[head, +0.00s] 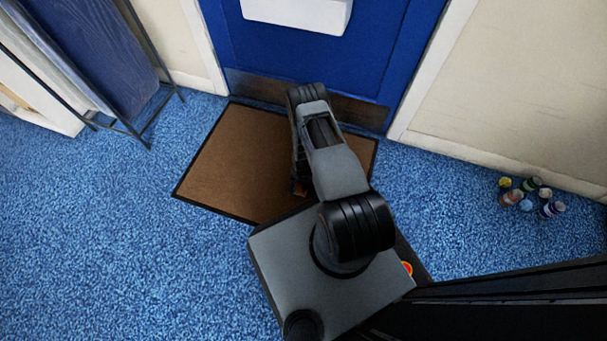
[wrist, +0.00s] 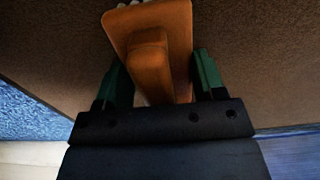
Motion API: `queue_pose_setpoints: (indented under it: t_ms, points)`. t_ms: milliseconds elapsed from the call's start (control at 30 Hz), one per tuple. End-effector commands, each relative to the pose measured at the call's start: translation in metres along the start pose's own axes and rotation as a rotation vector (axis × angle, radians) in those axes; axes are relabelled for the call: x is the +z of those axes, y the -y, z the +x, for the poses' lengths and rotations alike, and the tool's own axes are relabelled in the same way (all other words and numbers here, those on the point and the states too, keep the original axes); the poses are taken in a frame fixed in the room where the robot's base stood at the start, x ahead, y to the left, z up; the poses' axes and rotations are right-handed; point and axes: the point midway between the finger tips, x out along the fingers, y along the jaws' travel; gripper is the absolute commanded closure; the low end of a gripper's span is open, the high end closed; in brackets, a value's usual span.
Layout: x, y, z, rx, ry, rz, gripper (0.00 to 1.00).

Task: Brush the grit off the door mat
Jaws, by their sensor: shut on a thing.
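The brown door mat (head: 235,160) with a dark border lies on the blue carpet in front of the blue door. It also fills most of the wrist view (wrist: 260,80). My gripper (wrist: 160,72) has green fingers shut on an orange-brown brush (wrist: 165,25), one finger on each side of its raised grip. Pale bristles show at the brush's far end. The brush is over the mat; I cannot tell whether its bristles touch it. In the head view my arm covers part of the mat and hides most of the gripper and brush. I cannot make out grit.
The blue door (head: 300,55) with a metal kick plate stands behind the mat, with a white box-like fitting (head: 298,12) on it. Several small cans (head: 530,196) stand by the right wall. A rack with panels (head: 105,55) stands at left. Open carpet (head: 110,240) lies left.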

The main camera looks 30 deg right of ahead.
Motion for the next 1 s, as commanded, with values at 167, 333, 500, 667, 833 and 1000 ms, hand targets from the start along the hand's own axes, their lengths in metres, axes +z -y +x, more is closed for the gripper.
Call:
queue_pose_setpoints:
  t_ms: [167,333,500,667,833,1000]
  points:
    - [0.000,0.001,-0.028,-0.001,-0.002,-0.003,0.62]
    - [-0.001,0.002,-0.044,-0.002,-0.003,-0.003,0.62]
    - [-0.001,0.001,-0.059,-0.002,-0.003,-0.002,0.62]
    - [-0.001,0.001,-0.070,-0.002,-0.002,-0.003,0.62]
    - [-0.001,0.001,-0.071,-0.002,-0.003,-0.003,0.62]
    - [-0.001,0.001,-0.071,-0.002,-0.003,-0.003,0.62]
